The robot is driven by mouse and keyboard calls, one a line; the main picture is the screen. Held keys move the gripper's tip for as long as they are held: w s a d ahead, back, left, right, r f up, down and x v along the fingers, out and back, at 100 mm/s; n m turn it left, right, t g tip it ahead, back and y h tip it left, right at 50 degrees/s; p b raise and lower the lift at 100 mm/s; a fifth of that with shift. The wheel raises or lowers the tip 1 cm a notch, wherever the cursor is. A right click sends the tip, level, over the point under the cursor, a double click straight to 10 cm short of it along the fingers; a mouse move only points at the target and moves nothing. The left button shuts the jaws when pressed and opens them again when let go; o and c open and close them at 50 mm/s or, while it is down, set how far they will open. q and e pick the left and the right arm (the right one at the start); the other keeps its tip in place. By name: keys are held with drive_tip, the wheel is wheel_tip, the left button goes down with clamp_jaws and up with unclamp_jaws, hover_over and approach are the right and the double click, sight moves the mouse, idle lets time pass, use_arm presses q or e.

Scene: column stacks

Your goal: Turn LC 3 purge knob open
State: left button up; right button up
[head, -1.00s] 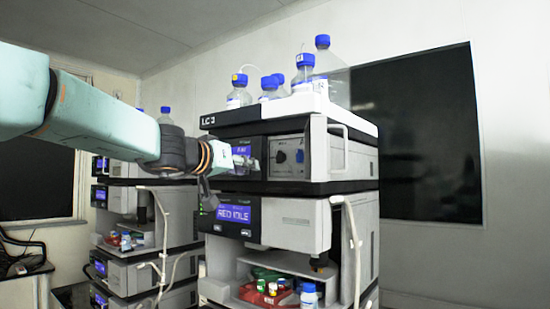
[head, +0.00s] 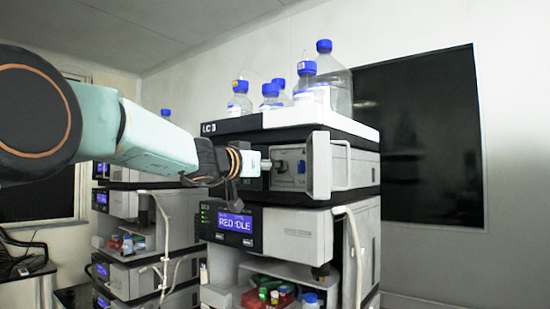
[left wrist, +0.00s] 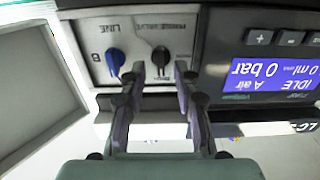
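The LC 3 stack (head: 330,121) stands in the middle of the head view. Its pump module has a light panel with a black purge valve knob (head: 280,165) and a blue knob (head: 301,167) to its right. In the left wrist view, which is upside down, the black purge knob (left wrist: 160,57) lies just beyond and between my fingertips, with the blue knob (left wrist: 115,60) to the left. My left gripper (head: 266,164) points at the panel, fingers apart and empty; it also shows in the left wrist view (left wrist: 160,72). Contact with the knob cannot be told. My right gripper is not in view.
An open door (head: 319,165) stands out right of the panel, close to the gripper. Blue-capped bottles (head: 306,75) stand on top. Another stack (head: 118,204) stands at left.

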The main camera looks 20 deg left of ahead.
use_arm(q)
drive_tip(key=shift+p+x, duration=0.4)
drive_tip(key=shift+x, duration=0.5)
drive_tip(key=shift+s+a, duration=0.15)
drive_tip(key=shift+a, duration=0.05)
drive_tip(key=shift+d, duration=0.3)
drive_tip(key=c, duration=0.3)
drive_tip(key=shift+w+a+f, duration=0.1)
drive_tip(key=shift+w+a, duration=0.1)
drive_tip(key=shift+w, duration=0.05)
clamp_jaws()
drive_tip(key=shift+d, duration=0.1)
